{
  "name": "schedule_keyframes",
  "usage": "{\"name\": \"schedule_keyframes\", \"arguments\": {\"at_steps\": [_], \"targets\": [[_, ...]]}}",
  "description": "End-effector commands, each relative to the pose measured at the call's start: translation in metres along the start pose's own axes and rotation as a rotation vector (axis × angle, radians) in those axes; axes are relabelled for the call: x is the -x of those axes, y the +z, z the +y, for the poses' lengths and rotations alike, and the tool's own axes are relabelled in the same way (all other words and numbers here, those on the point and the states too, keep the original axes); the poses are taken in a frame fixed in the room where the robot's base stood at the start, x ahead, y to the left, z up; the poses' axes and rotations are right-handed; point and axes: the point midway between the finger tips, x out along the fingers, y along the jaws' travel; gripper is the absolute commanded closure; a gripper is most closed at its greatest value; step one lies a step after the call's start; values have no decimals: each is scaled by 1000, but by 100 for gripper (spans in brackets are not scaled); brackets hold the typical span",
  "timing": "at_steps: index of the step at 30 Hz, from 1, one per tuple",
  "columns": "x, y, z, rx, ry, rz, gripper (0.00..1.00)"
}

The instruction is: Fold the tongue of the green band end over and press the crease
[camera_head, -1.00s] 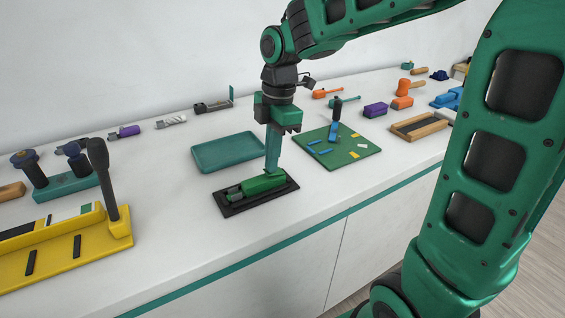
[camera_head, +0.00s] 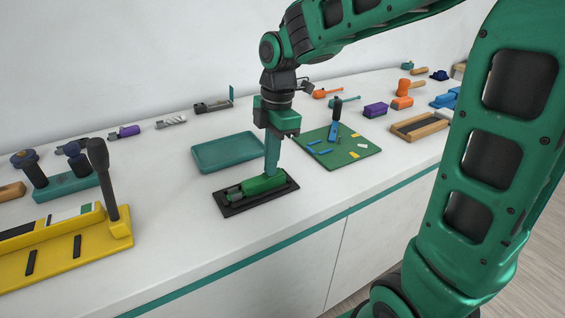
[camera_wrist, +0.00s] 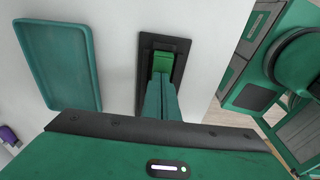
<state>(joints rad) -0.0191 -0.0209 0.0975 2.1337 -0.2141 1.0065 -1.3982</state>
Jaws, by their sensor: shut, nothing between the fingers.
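The green band end (camera_head: 262,185) lies on a black base plate (camera_head: 236,210) near the front of the white counter. A smaller green and grey part shows at its left end; I cannot tell whether this is the tongue or how it is folded. In the wrist view the green band end (camera_wrist: 163,62) sits in the recess of the black plate (camera_wrist: 147,45), partly hidden by the fingers. My gripper (camera_head: 272,171) points down, fingers together and empty, its tips at or just above the right end of the green piece. Contact cannot be told.
A teal tray (camera_head: 228,152) lies just behind the black plate. A green board (camera_head: 345,160) with blue pieces and an upright blue tool is to the right. A yellow rack (camera_head: 75,262) with a dark upright handle stands at the left. Bare counter lies between.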

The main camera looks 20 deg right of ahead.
Motion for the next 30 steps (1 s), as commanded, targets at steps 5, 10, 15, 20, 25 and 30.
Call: {"name": "schedule_keyframes", "arguments": {"at_steps": [5, 10, 15, 20, 25, 30], "targets": [[-1, 0, 0, 0, 0, 0, 100], [-2, 0, 0, 0, -1, 0, 100], [8, 0, 0, 1, 0, 0, 100], [22, 0, 0, 0, 1, 0, 100], [37, 0, 1, 0, 2, 0, 100], [51, 0, 1, 0, 2, 0, 100]]}}
